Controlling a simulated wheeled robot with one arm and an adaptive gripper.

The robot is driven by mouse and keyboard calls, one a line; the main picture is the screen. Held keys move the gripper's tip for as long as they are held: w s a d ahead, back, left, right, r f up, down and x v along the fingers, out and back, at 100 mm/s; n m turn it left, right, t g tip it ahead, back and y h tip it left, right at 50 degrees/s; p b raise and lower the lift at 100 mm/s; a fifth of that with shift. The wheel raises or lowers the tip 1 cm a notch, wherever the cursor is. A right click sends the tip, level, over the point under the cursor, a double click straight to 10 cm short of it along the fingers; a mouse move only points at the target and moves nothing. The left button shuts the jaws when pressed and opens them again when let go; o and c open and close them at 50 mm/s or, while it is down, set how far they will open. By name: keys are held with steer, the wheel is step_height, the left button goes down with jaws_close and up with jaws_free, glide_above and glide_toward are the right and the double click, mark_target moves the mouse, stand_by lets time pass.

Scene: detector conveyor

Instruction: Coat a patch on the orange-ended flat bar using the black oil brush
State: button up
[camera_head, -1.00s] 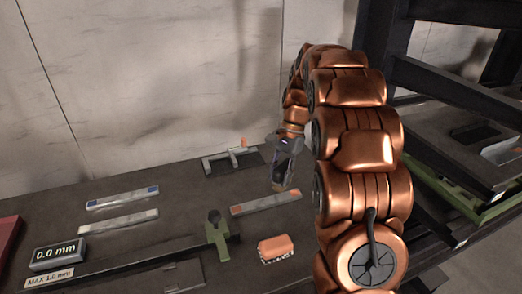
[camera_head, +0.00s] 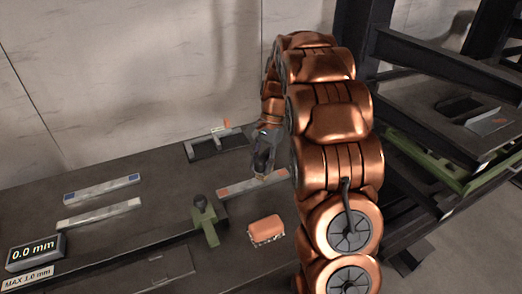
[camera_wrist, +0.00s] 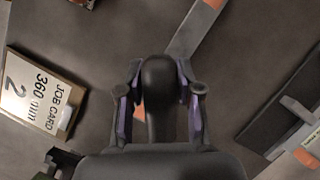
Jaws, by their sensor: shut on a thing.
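In the wrist view the bar (camera_wrist: 188,42) runs diagonally, with orange at both ends, partly behind the brush. My gripper (camera_wrist: 158,88) is shut on the black oil brush (camera_wrist: 158,75), whose dark rounded body sits between the fingers. In the head view my gripper (camera_head: 264,160) points down over the bar's middle. The brush's tip is low at the bar; I cannot tell whether it touches.
A blue-ended bar (camera_head: 102,189) and a plain bar (camera_head: 98,213) lie at left. A green stand (camera_head: 205,225) and an orange-topped block (camera_head: 265,229) stand in front. A job card (camera_wrist: 38,92) and a 0.0 mm readout (camera_head: 36,253) also show.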

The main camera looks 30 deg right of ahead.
steer(key=shift+f, duration=0.55)
steer(key=shift+f+b, duration=0.3)
steer(key=shift+f, duration=0.35)
steer(key=shift+d+r, duration=0.3)
steer(key=shift+d, duration=0.6)
steer(key=shift+c, duration=0.5)
steer(key=shift+s+d+f, duration=0.1)
steer(key=shift+d+f, duration=0.05)
steer(key=shift+d, duration=0.4)
steer(key=shift+s+d+f, duration=0.1)
steer(key=shift+d, duration=0.45)
steer(key=shift+s+d+r, duration=0.1)
steer(key=shift+d, duration=1.85)
steer(key=shift+a, duration=0.5)
steer(key=shift+w+a, duration=0.15)
steer(key=shift+a, duration=1.4)
steer(key=shift+w+a, duration=0.1)
steer(key=shift+a, duration=1.45)
steer(key=r, duration=0.1)
steer(key=r+p, duration=0.1)
steer(key=shift+w+a+r, duration=0.1)
steer(key=shift+a+r, duration=0.2)
steer(key=shift+a, duration=0.05)
steer(key=shift+r+p, duration=1.1)
steer(key=shift+r, duration=1.7)
